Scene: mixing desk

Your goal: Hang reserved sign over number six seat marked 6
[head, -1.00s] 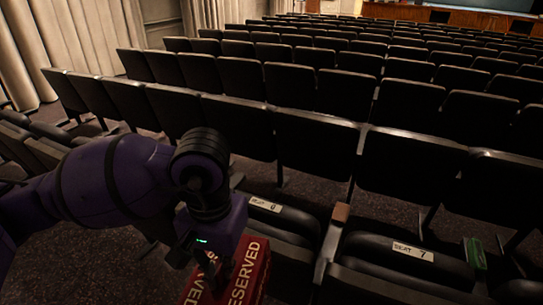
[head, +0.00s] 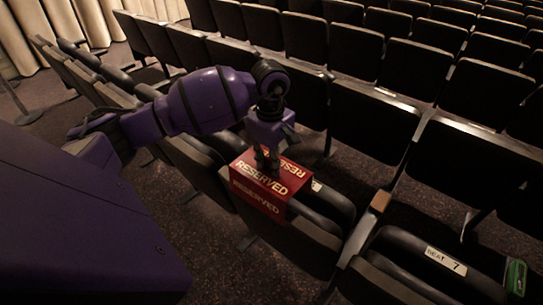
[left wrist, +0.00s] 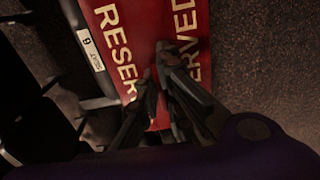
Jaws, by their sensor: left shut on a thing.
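The red reserved sign (head: 258,196) is a folded, tent-like piece with pale "RESERVED" lettering on both faces. In the head view it sits at the seat marked 6, its front face hanging down on the near side. My left gripper (head: 268,168) is shut on its top fold. The sign (left wrist: 108,18) also fills the upper middle of the left wrist view, with the left gripper's fingers (left wrist: 155,85) against it. The seat 6 label (left wrist: 90,50) shows beside the sign there; in the head view only its end (head: 316,186) shows. I cannot tell whether the sign rests on the seat.
The seat marked 7 (head: 445,262) is to the right, past a wooden-tipped armrest (head: 381,201). A green object (head: 515,277) lies at the far right. Rows of dark seats stand behind. Bare carpet (head: 215,270) lies in front.

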